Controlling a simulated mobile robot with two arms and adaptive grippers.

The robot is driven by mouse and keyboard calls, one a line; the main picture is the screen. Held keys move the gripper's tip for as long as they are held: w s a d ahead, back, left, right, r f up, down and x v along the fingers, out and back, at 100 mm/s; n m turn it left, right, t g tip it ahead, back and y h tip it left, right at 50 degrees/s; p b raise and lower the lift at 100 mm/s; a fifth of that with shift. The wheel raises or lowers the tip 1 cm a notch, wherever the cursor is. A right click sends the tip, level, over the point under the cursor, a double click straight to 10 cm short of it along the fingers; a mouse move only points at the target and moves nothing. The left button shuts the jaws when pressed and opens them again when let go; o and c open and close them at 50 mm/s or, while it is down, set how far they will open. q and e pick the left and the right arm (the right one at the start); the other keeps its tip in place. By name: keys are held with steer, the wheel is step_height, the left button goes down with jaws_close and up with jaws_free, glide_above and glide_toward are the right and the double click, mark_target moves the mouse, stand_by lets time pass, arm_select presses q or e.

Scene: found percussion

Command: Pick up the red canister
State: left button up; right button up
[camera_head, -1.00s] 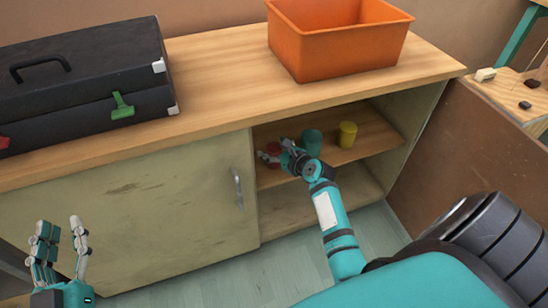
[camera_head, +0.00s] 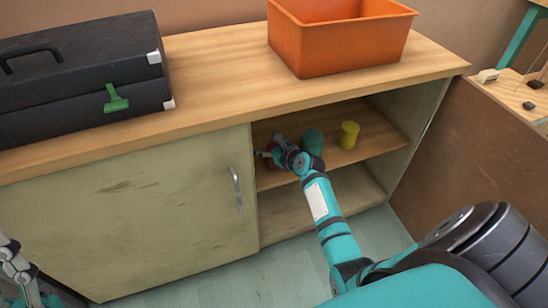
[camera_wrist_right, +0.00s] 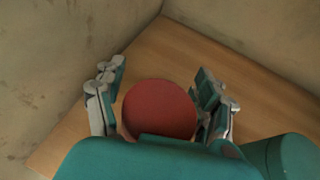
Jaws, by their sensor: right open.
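The red canister (camera_wrist_right: 160,108) stands on the cabinet's upper inner shelf, its round top facing the right wrist camera. In the head view the red canister (camera_head: 269,147) is mostly hidden behind my right gripper (camera_head: 272,153). In the right wrist view my right gripper (camera_wrist_right: 158,88) is open, with one finger set on each side of the canister. A small gap seems to show on the left; contact on the right is unclear. My left gripper (camera_head: 16,266) is partly cut off at the left edge of the head view.
A teal canister (camera_head: 312,141) stands just right of the right gripper, and a yellow canister (camera_head: 348,135) farther right. The cabinet door (camera_head: 135,205) covers the left side. An orange bin (camera_head: 340,45) and a black case (camera_head: 80,70) stand on top.

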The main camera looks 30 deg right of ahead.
jaws_close()
stand_by(0.4)
stand_by(0.5)
